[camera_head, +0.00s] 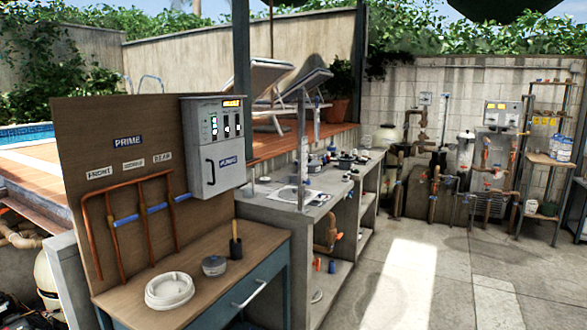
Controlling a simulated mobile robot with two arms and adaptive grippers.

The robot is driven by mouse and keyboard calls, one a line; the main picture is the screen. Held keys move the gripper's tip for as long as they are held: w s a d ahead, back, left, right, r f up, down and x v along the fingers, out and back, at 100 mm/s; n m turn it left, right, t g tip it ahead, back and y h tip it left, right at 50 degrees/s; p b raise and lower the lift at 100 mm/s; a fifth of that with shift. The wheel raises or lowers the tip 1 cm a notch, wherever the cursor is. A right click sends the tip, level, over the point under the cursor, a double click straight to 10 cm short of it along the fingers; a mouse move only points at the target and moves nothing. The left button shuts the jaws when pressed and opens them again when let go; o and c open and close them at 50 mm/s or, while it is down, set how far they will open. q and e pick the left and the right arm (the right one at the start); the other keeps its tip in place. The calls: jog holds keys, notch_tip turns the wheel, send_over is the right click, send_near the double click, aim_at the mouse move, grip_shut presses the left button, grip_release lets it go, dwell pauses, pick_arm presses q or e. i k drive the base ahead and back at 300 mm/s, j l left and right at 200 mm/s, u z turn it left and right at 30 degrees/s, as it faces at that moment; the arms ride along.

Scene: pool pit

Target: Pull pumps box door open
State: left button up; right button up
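The pumps box (213,146) is a light grey metal box on the right end of a wooden board, above the workbench. Its front has a small lit display, several dark switches or windows, a blue label (230,162) too small to read surely, and a dark vertical handle (210,172) at the lower left. The door looks shut, lying flush with the box. Neither of my grippers shows in the head view.
The wooden board (75,140) carries copper and blue pipes. A grey counter stands behind; open paved floor (410,270) lies right.

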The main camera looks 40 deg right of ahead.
aim_at(223, 165)
jog(key=z, duration=0.95)
jog(key=i+l+z, duration=0.25)
jog(key=i, duration=0.45)
jog(key=j, duration=0.1)
